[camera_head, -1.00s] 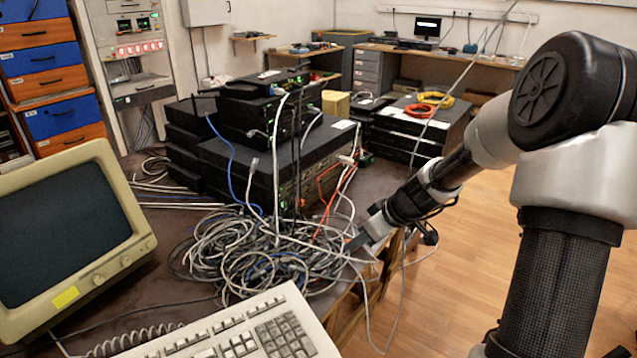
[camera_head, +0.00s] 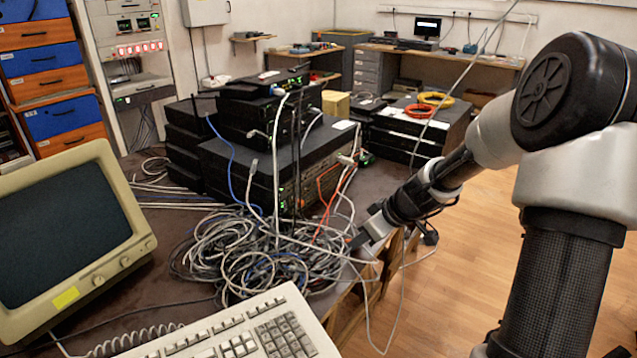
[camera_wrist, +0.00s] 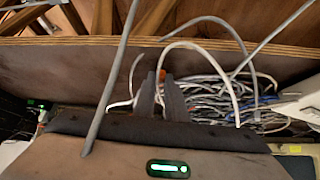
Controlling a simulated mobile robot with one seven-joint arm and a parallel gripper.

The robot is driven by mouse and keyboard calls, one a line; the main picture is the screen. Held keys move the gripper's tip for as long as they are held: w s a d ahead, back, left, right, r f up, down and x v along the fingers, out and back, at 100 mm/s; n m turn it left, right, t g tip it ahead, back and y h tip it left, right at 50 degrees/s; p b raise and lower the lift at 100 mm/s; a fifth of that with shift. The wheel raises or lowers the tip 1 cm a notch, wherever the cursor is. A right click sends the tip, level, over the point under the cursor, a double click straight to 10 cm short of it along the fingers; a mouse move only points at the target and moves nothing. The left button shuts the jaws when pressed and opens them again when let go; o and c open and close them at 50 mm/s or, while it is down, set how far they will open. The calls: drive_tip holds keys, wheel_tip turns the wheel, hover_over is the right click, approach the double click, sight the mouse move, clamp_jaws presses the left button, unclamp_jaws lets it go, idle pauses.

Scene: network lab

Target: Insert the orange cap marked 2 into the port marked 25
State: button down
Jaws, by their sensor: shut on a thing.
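My gripper (camera_head: 359,240) hangs over the right edge of the cable heap in the head view, in front of the equipment stack. In the wrist view its two dark fingers (camera_wrist: 162,80) are close together. A small orange patch, which looks like the orange cap (camera_wrist: 162,74), shows between their tips. Its mark cannot be read. The stacked black network unit (camera_head: 315,175) has a port side with green lights and plugged cables. The port marked 25 cannot be made out in either view.
A tangled cable heap (camera_head: 250,255) lies on the dark table below my gripper. Loose white and grey cables cross close to the fingers. A beige monitor (camera_head: 70,230) and keyboard (camera_head: 235,335) stand at the front left. Wooden floor (camera_head: 480,260) is open at the right.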

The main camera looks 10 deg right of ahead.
drive_tip(key=shift+r+p, duration=1.1)
drive_tip(key=shift+r, duration=1.35)
drive_tip(key=c, duration=2.5)
unclamp_jaws()
clamp_jaws()
